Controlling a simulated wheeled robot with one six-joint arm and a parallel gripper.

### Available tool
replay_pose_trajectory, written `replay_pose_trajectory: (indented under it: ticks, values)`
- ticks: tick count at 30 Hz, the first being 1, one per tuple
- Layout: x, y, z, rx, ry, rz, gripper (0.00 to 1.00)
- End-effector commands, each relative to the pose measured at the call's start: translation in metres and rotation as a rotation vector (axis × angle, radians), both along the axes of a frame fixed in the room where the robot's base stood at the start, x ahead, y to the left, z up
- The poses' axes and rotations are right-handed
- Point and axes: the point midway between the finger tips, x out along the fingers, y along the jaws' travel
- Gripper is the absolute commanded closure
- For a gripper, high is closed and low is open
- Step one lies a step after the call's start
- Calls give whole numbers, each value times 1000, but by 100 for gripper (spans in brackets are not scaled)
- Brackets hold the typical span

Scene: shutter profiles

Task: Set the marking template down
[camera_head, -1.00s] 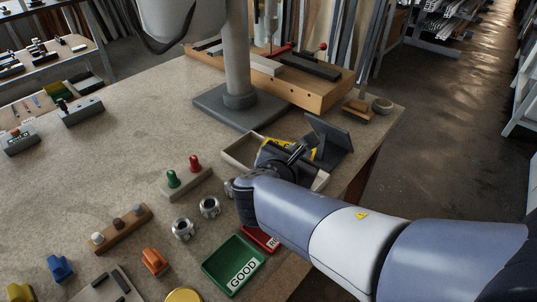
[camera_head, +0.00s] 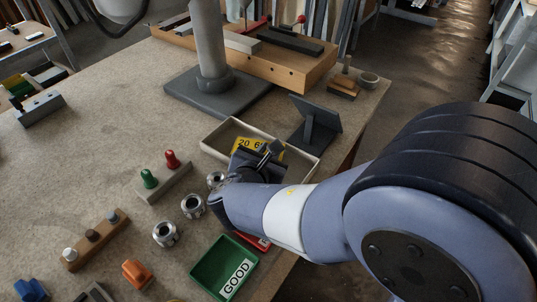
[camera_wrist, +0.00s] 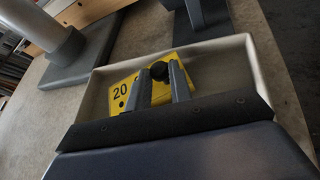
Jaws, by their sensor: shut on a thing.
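The marking template is a yellow plate (camera_head: 245,144) with black digits. It is inside the outline of a shallow pale tray (camera_head: 222,127); whether it touches the tray floor I cannot tell. My gripper (camera_head: 268,152) is over the tray, shut on the template's black knob. In the wrist view the template (camera_wrist: 120,91) shows a "20" and holes, with the knob between the fingertips of my gripper (camera_wrist: 160,80). The fingers and palm hide part of the plate. The tray's wall (camera_wrist: 222,47) runs around it.
A dark angled stand (camera_head: 315,115) is just right of the tray. A grey column base (camera_head: 215,95) stands behind it. Metal round parts (camera_head: 192,206), a block with green and red pegs (camera_head: 165,186) and a green GOOD bin (camera_head: 215,268) are nearby. The left bench is partly clear.

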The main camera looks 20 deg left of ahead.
Motion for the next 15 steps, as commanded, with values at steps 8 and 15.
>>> replay_pose_trajectory:
  ticks: [8, 15]
  values:
    - [0, 0, -4, 1, -1, -1, 100]
    - [0, 0, -7, 1, 0, 0, 72]
